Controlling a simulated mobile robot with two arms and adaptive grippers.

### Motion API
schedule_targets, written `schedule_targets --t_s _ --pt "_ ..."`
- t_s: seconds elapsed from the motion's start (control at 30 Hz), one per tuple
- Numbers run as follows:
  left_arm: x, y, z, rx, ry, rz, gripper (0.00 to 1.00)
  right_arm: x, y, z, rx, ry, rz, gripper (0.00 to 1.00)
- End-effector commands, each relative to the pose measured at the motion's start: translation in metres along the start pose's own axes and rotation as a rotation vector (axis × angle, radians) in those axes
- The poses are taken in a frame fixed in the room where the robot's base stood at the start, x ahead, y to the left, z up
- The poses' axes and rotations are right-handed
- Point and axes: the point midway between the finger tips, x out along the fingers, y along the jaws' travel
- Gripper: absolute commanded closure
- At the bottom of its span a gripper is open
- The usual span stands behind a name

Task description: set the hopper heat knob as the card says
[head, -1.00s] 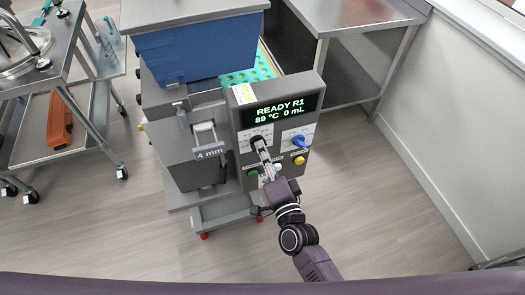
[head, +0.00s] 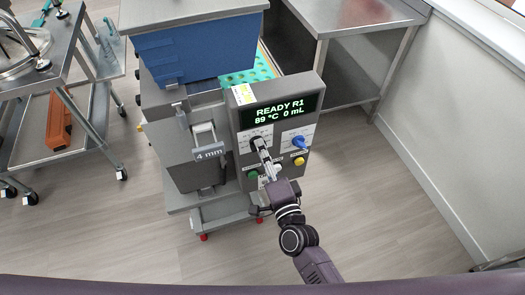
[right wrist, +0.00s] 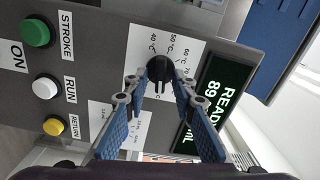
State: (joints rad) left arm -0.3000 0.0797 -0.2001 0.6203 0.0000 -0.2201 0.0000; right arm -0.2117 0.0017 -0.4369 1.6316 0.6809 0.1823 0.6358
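The black heat knob (head: 257,143) is on the left of the depositor's control panel (head: 235,125). In the right wrist view the knob (right wrist: 160,74) faces me, beside a printed scale in °C. My right gripper (head: 263,155) is at the panel. In the right wrist view its blue-padded fingers (right wrist: 160,88) are apart, one on each side of the knob; I see no clear contact. The display (head: 281,110) reads READY R1, 89 °C, 0 mL. A small white and yellow card (head: 244,94) is on the panel's top; its text is too small to read. My left gripper is out of view.
A blue knob (head: 299,142) is right of the black one. Green (right wrist: 35,32), white (right wrist: 46,87) and yellow (right wrist: 54,125) buttons sit close by. A 4 mm lever tag (head: 209,152) is left of the panel. A steel table (head: 350,18) stands behind; floor is clear at right.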

Motion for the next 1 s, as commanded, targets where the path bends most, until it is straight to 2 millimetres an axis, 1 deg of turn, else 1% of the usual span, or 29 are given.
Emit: schedule_targets --t_s 0.27,0.37,0.47,0.7,0.8,0.9,1.0 --pt "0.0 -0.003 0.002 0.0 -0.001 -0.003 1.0 -0.001 0.0 0.0 0.0 0.0 0.0 0.73" --pt "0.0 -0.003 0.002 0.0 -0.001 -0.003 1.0 -0.007 0.001 0.001 0.0 -0.001 0.002 0.73" --pt "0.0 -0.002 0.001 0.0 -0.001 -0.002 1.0 -0.022 0.002 0.0 -0.001 -0.001 0.003 0.73" --pt "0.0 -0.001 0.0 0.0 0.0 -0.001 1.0 -0.074 0.001 0.001 -0.002 -0.003 0.004 0.73" --pt "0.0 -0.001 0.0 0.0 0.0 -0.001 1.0 -0.093 0.001 0.0 -0.002 -0.002 0.003 0.73" --pt "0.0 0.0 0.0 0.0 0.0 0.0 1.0 -0.107 0.001 0.0 -0.001 -0.002 0.002 0.73" --pt "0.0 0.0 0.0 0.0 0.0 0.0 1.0 -0.116 0.0 0.0 -0.001 -0.001 0.001 0.73"
